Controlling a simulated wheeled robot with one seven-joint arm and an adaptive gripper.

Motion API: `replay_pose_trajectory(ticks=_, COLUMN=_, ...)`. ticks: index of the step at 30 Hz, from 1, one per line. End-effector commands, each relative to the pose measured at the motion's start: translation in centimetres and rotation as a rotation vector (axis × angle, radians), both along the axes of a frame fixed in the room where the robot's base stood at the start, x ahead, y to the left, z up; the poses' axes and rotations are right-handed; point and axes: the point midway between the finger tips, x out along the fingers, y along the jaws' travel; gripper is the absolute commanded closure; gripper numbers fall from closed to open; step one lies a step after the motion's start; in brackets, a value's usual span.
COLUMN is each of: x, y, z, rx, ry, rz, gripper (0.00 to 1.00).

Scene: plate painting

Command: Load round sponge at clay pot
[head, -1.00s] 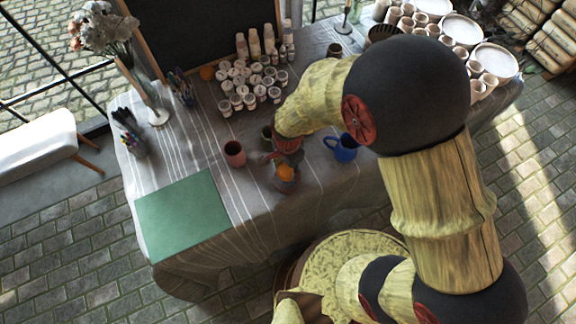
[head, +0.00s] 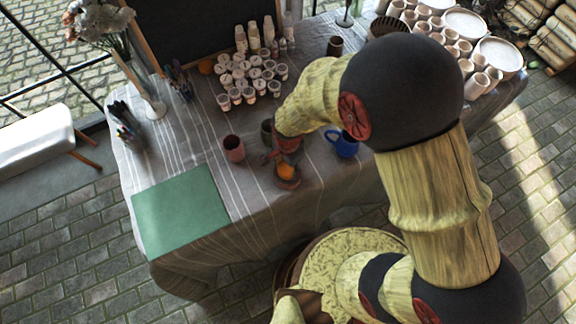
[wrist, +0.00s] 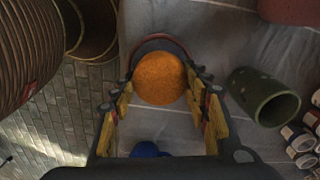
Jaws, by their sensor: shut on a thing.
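The round sponge (wrist: 160,78) is orange and sits between the fingers of my gripper (wrist: 163,95), which is shut on it. In the head view the sponge (head: 286,171) shows just below my gripper (head: 284,160), near the table's front edge.
A dark green cup (wrist: 265,97) stands beside my gripper, and a blue mug (head: 342,145) is to its right. Several small paint pots (head: 255,75) stand behind. A green mat (head: 180,212) leaves free room at the left.

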Motion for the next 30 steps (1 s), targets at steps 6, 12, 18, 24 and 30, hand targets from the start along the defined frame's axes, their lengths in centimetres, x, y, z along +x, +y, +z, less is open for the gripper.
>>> replay_pose_trajectory(ticks=6, x=0.00, y=0.00, z=-0.09, rx=0.000, ry=0.000, rz=0.000, gripper=0.74)
replay_pose_trajectory(ticks=12, x=0.00, y=0.00, z=-0.32, rx=0.000, ry=0.000, rz=0.000, gripper=0.74)
replay_pose_trajectory(ticks=18, x=0.00, y=0.00, z=-0.54, rx=0.000, ry=0.000, rz=0.000, gripper=0.74)
replay_pose_trajectory(ticks=24, x=0.00, y=0.00, z=-0.76, rx=0.000, ry=0.000, rz=0.000, gripper=0.74)
replay_pose_trajectory(ticks=30, x=0.00, y=0.00, z=-0.97, rx=0.000, ry=0.000, rz=0.000, gripper=0.74)
